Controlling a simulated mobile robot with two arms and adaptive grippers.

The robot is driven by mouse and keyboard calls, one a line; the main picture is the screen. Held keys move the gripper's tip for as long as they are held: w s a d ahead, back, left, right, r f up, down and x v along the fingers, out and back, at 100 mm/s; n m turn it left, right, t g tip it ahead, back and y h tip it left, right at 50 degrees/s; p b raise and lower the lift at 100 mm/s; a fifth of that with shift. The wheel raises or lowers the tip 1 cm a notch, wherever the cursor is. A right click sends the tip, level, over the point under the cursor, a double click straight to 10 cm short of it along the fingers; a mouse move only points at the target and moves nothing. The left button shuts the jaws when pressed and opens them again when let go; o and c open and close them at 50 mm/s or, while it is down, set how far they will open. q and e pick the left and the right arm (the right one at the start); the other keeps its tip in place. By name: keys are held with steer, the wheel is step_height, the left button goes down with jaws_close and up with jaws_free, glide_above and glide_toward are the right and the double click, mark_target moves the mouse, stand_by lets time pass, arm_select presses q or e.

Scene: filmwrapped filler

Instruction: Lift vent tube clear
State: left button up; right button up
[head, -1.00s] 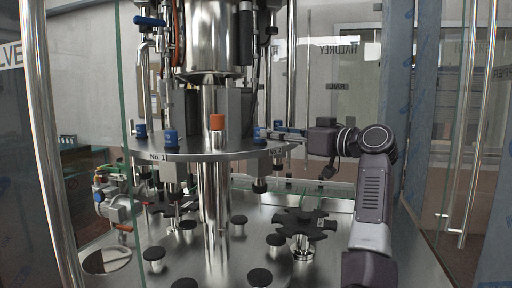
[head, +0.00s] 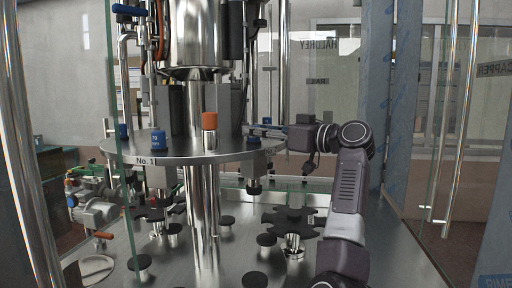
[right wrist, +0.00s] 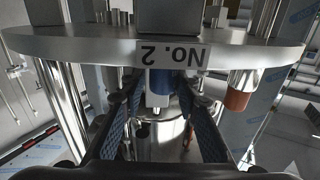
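The vent tube cannot be told apart for certain. A blue cap (right wrist: 159,82) with a pale lower end sits beneath the plate edge marked "No. 2" in the right wrist view, where the picture is upside down. My right gripper (right wrist: 158,100) has its two dark fingers apart on either side of this cap, with a gap visible at the left finger. In the head view my right gripper (head: 272,130) reaches in from the right at the round steel plate's far right rim, close to a blue cap (head: 253,139). My left gripper is not in view.
The round steel plate (head: 190,150) carries more blue caps (head: 158,140) and an orange cap (head: 209,121) around a steel column (head: 203,205). A black star wheel (head: 292,220) and several black discs are below. Glass panels and upright handles (head: 455,110) flank the machine.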

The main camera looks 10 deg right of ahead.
steer(key=shift+a, duration=0.1)
steer(key=shift+c, duration=1.2)
steer(key=shift+w+a+f, duration=0.1)
steer(key=shift+w+a, duration=0.05)
steer(key=shift+a, duration=0.1)
steer(key=shift+c, duration=1.2)
steer(key=shift+a, duration=0.15)
jaws_close()
steer(key=shift+f, duration=0.1)
steer(key=shift+r, duration=0.35)
step_height(320, 180, up, 8)
steer(key=shift+b, duration=0.95)
arm_select(q)
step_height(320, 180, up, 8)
steer(key=p, duration=1)
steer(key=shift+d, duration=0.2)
arm_select(e)
step_height(320, 180, up, 20)
steer(key=shift+w+f, duration=0.2)
steer(key=shift+f, duration=0.05)
